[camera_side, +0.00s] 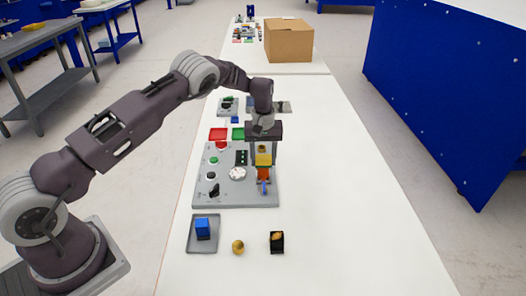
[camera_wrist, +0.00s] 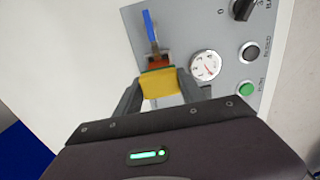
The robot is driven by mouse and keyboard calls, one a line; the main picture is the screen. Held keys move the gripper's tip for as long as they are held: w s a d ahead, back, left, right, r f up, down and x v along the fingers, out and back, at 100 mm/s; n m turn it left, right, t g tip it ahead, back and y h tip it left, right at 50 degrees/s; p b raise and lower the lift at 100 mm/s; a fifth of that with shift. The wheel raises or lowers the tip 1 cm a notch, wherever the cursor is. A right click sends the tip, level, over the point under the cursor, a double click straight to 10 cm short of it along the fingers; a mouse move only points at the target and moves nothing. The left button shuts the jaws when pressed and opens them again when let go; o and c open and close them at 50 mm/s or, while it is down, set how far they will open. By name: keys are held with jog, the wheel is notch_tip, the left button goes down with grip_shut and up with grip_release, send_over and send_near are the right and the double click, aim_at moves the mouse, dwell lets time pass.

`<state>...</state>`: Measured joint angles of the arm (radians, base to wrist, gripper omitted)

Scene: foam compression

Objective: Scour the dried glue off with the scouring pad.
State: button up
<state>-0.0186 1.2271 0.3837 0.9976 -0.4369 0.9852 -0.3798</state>
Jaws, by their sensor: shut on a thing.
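My gripper (camera_side: 263,158) is shut on the scouring pad (camera_wrist: 160,83), a small yellow block with a green edge. The pad also shows as a yellow patch between the fingers in the side view (camera_side: 263,161). It is held over the right part of the grey panel (camera_side: 232,199), close to an orange valve body (camera_side: 263,174) with a blue lever (camera_side: 264,187). I cannot tell whether the pad touches the valve. I cannot make out any dried glue in either view.
The panel carries a white gauge (camera_wrist: 205,66), knobs and buttons. In front lie a grey tray (camera_side: 192,247) with a blue cube (camera_side: 203,228), a brass ball (camera_side: 238,247) and a black box (camera_side: 277,243). A cardboard box (camera_side: 289,42) stands far back. The table's right side is clear.

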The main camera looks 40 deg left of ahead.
jog(key=shift+s+d, duration=0.65)
jog(key=shift+w+a, duration=1.45)
notch_tip(320, 180, up, 8)
jog(key=shift+s+d, duration=0.1)
jog(key=shift+s, duration=0.05)
